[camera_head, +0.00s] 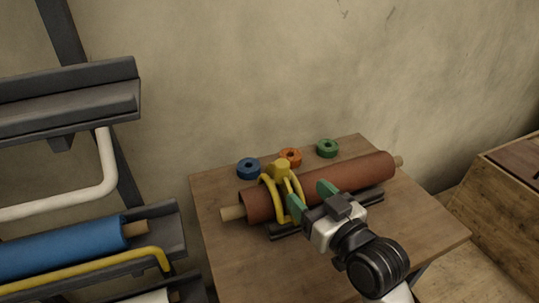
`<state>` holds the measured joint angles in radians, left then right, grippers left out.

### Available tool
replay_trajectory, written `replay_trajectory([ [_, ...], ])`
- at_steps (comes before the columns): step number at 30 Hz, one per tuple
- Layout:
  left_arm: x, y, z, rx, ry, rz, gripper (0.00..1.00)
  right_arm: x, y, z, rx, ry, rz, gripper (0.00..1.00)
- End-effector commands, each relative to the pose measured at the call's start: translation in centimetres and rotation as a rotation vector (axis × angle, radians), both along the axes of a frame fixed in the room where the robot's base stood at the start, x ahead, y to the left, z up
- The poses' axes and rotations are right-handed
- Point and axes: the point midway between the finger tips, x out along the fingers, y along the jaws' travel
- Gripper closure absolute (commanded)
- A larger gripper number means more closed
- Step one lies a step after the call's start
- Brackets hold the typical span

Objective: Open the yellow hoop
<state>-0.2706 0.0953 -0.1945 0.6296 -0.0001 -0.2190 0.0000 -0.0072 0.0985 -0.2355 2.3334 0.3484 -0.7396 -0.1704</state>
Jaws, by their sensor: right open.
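The yellow hoop (268,186) arches over the left part of the red-brown roll (345,179) on the wooden table, with a blocky yellow knob on top. It looks closed around the roll. My right gripper (312,196) reaches in from the lower right with its green-tipped fingers open. Its left fingertip overlaps the right side of the hoop in the picture; I cannot tell whether they touch. Its other fingertip is in front of the roll, and nothing shows between them. The gripper hides part of the roll and its dark cradle. My left gripper is not in view.
Blue (248,168), orange (291,157) and green (327,148) rings lie behind the roll on the table (415,228). A dark rack (70,110) with a blue roll (65,247) stands at the left. A wooden box (500,200) is at the right. The table's front left is clear.

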Motion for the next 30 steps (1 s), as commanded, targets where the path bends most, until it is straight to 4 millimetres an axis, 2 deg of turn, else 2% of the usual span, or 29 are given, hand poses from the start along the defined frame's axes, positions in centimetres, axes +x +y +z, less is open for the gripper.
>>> replay_trajectory([
  [4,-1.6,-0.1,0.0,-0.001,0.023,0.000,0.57,1.5,0.8,0.1,0.004,-0.001,0.001,0.39],
  [8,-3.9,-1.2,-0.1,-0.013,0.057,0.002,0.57,3.7,1.9,0.1,0.004,0.000,0.001,0.39],
  [11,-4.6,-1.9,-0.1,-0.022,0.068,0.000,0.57,5.4,2.8,0.1,0.004,0.000,0.001,0.39],
  [14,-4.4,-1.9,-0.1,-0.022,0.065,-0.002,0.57,7.0,3.6,0.0,0.004,0.000,0.001,0.39],
  [19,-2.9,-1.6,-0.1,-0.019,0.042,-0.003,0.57,8.8,4.5,-0.1,0.001,0.002,0.001,0.39],
  [23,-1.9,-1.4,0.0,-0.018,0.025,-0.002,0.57,9.4,4.8,-0.1,0.000,0.001,0.001,0.39],
  [30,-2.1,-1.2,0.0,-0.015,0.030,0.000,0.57,9.4,4.8,-0.1,0.000,0.002,0.001,0.39],
])
